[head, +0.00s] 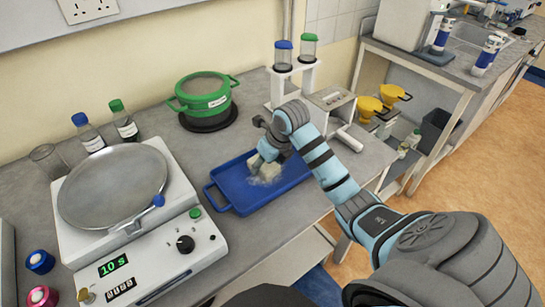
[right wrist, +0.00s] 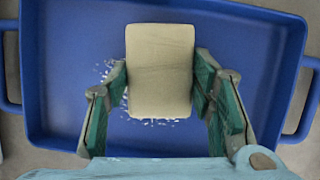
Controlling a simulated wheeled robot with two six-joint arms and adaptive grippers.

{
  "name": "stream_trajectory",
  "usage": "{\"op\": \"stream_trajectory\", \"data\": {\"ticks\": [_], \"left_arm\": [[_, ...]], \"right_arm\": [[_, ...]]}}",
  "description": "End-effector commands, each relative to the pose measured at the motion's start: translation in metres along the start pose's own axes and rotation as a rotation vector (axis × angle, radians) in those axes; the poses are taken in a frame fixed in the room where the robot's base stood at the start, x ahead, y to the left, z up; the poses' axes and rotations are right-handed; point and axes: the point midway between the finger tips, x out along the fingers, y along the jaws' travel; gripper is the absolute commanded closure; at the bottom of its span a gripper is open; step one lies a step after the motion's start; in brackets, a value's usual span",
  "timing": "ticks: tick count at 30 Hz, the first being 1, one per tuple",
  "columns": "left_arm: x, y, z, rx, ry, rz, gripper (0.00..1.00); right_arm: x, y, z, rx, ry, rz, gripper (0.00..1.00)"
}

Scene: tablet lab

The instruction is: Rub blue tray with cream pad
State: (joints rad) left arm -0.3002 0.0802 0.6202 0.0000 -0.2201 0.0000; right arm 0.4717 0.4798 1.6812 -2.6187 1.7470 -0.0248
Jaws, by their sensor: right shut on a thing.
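The blue tray (head: 236,194) lies on the grey bench in the middle of the head view, and its floor and handles fill much of the right wrist view (right wrist: 60,60). The cream pad (right wrist: 160,70) is held between the fingers of my right gripper (right wrist: 160,100), over the tray. In the head view the pad (head: 256,161) is partly hidden by my right gripper (head: 262,155). White specks (head: 266,175) lie on the tray floor beside the pad. I cannot tell whether the pad touches the floor. My left gripper is not in view.
A balance with a round metal pan (head: 112,185) stands left of the tray. A green pot (head: 205,95) stands behind it. A white stand with capped tubes (head: 292,80) and a small device (head: 332,97) are at the back right. Bottles (head: 88,132) stand at the back left.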

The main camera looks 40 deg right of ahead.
Motion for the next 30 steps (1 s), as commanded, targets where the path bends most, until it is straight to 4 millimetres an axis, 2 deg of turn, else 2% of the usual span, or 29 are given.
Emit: {"op": "stream_trajectory", "data": {"ticks": [9, 14, 17, 24, 30], "left_arm": [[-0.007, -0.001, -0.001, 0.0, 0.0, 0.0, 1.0], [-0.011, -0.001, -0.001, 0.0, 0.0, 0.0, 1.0], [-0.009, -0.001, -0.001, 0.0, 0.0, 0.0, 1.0], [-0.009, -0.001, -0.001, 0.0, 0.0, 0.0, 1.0], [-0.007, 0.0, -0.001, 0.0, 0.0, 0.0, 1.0]], "right_arm": [[0.003, 0.028, 0.002, 0.0, 0.001, 0.001, 0.73], [0.003, 0.032, 0.002, 0.0, 0.002, -0.001, 0.73], [0.004, 0.029, 0.002, 0.0, 0.002, -0.002, 0.73], [0.002, 0.004, 0.0, 0.0, 0.001, -0.003, 0.73], [0.002, -0.005, -0.002, 0.0, 0.001, -0.002, 0.73]]}}
